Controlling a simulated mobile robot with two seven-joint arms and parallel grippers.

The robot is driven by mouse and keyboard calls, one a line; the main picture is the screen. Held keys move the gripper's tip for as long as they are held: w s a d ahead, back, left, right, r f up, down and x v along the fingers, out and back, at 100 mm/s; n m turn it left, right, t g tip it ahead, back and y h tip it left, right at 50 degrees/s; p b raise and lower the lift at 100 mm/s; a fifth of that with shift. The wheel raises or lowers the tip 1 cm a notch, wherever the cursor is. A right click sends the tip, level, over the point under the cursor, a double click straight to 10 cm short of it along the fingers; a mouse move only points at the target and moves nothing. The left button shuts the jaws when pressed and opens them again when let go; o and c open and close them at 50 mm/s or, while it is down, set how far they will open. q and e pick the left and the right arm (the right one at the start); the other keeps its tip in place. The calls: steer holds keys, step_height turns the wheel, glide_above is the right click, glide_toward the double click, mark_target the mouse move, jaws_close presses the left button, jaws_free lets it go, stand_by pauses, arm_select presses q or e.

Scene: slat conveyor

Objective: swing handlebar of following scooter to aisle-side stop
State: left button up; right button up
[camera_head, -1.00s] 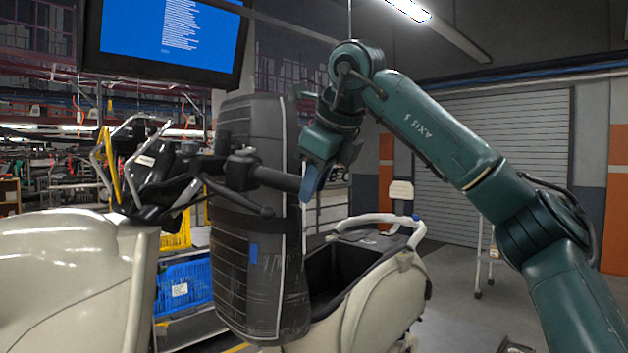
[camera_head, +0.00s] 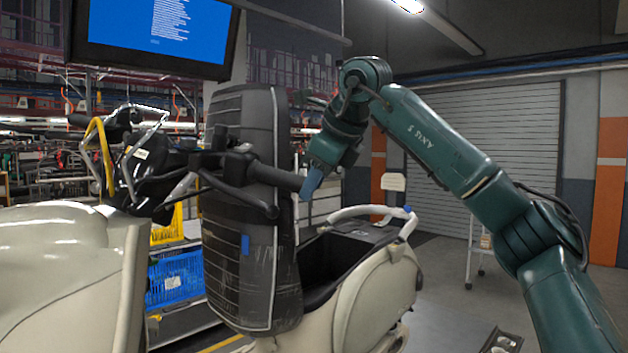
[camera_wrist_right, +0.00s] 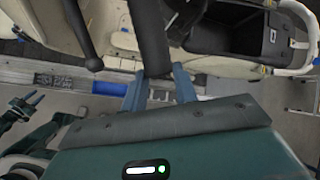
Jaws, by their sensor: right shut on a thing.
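The scooter's black handlebar (camera_head: 230,163) stands in front of a tall dark ribbed cover, its cables and brake lever hanging. Its near black grip (camera_head: 275,177) points right, toward my right gripper (camera_head: 312,182). The right gripper is shut on the end of this grip. In the right wrist view, the grip (camera_wrist_right: 150,40) runs down between the two blue fingers (camera_wrist_right: 160,90). The cream scooter body (camera_head: 375,290) with its open black bay is below and right. My left gripper is outside the head view; its small blue fingers (camera_wrist_right: 27,103) show apart at the wrist view's left edge.
A cream body panel (camera_head: 60,265) fills the lower left. The ribbed cover (camera_head: 240,270) stands close behind the handlebar. A blue crate (camera_head: 177,279) and a monitor (camera_head: 150,35) are behind. Open floor (camera_head: 440,290) lies right of the scooter, with a trolley beyond.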

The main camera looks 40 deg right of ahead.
steer(key=shift+n+t+y, duration=0.3)
steer(key=shift+n+y, duration=0.2)
steer(key=shift+n, duration=0.1)
steer(key=shift+w+d+f+p, duration=0.2)
steer(key=shift+w+d+f, duration=0.35)
steer(key=shift+d, duration=0.25)
steer(key=shift+w+d+f+p, duration=0.15)
steer(key=shift+w+d+f, duration=0.3)
steer(key=shift+w+d, duration=0.25)
steer(key=shift+d, duration=0.1)
steer(key=shift+w+d, duration=0.1)
steer(key=o, duration=1)
steer(key=shift+w+d+f, duration=0.1)
steer(key=shift+w+d, duration=0.05)
steer(key=shift+o, duration=0.3)
steer(key=v, duration=1.3)
steer(key=shift+d, duration=0.1)
